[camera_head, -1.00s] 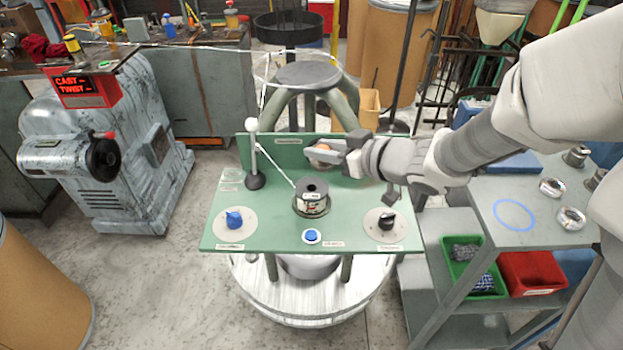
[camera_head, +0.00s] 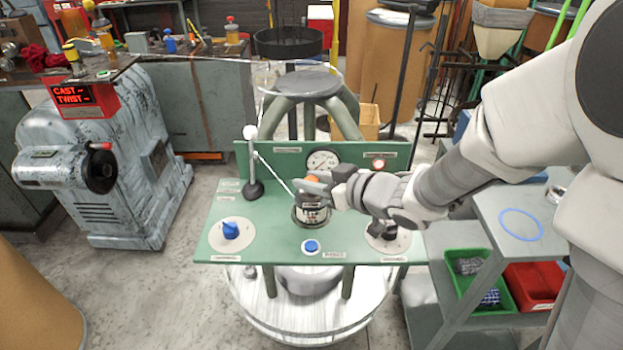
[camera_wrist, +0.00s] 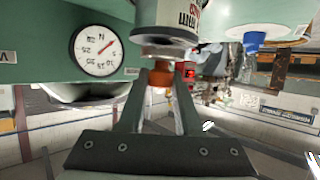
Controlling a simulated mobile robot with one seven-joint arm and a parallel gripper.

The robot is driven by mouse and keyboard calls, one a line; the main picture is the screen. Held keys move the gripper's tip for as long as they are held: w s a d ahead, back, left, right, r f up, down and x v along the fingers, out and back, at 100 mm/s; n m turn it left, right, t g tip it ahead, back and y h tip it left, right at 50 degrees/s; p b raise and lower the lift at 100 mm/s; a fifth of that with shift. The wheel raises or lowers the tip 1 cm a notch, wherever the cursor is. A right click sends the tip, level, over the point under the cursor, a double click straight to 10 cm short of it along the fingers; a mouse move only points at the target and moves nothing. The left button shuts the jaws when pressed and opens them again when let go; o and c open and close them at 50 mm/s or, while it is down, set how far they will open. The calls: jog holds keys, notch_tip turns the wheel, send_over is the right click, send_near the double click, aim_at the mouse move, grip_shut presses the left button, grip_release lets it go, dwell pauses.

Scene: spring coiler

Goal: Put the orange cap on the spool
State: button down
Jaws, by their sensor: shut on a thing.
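The spool (camera_head: 313,216), a dark-topped reel with a pale printed wrap, stands upright on the green panel; it also shows at the top of the wrist view (camera_wrist: 168,42), which is upside down. My gripper (camera_head: 306,184) is over the spool's top, its fingers reaching in from the right. It is shut on the orange cap (camera_head: 312,180), which also shows between the fingertips in the wrist view (camera_wrist: 159,77). The cap is right at the spool's top end, roughly in line with it. I cannot tell whether they touch. The fingers hide part of the cap and spool top.
A thin wire runs from the white-knobbed post (camera_head: 251,165) to the spool area. A blue knob (camera_head: 231,230), a blue button (camera_head: 311,246) and a black knob (camera_head: 388,232) sit on the panel. A gauge (camera_head: 322,161) stands close behind. A grey cart (camera_head: 520,215) is at right.

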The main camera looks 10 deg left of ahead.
jog(key=shift+f, duration=0.3)
jog(key=c, duration=0.6)
grip_release()
